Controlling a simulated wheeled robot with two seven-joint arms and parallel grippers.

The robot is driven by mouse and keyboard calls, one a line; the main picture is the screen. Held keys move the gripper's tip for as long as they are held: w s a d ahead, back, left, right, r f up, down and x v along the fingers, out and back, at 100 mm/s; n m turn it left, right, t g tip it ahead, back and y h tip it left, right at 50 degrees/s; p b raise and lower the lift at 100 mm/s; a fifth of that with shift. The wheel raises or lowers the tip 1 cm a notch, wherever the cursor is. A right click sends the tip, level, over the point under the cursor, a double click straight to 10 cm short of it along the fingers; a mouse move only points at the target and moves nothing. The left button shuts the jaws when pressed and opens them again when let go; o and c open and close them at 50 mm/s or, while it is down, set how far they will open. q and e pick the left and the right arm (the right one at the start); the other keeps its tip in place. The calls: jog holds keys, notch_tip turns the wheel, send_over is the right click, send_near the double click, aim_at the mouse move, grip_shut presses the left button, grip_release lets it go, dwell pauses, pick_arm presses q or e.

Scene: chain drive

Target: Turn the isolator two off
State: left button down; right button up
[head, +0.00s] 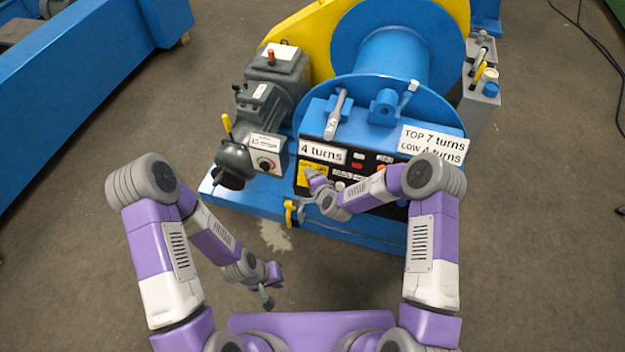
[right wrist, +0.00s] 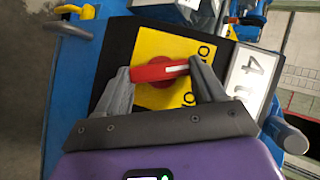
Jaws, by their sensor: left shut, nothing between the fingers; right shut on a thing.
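A red rotary handle (right wrist: 158,71) with a white stripe sits on a yellow square plate (right wrist: 150,42) in the right wrist view. I take it for the isolator; no number is readable on it. My right gripper (right wrist: 163,75) is shut on the handle, one finger at each end. The plate also shows in the head view (head: 305,179), at the left end of the black panel, where my right gripper (head: 311,176) partly covers it and hides the handle. My left gripper (head: 268,300) is shut and empty, low over the floor, away from the machine.
The black panel carries a "4 turns" label (head: 322,152) and small buttons. A yellow lever (head: 290,213) is at the base's front edge.

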jog(key=shift+w+a+r+n+g+h+p, duration=0.15)
jog(key=shift+n+g+h+p, duration=0.3)
jog(key=shift+n+p, duration=0.3)
jog(key=shift+d+r+n+g+h+p, duration=0.1)
jog(key=shift+n+g+h+p, duration=0.15)
jog(key=shift+n+g+p, duration=0.5)
jog(key=o, duration=1)
jog(key=shift+o, duration=0.2)
jog(key=v, duration=0.7)
jog(key=shift+s+p, duration=0.3)
jog(key=shift+p, duration=0.15)
jog(key=shift+r, duration=0.1)
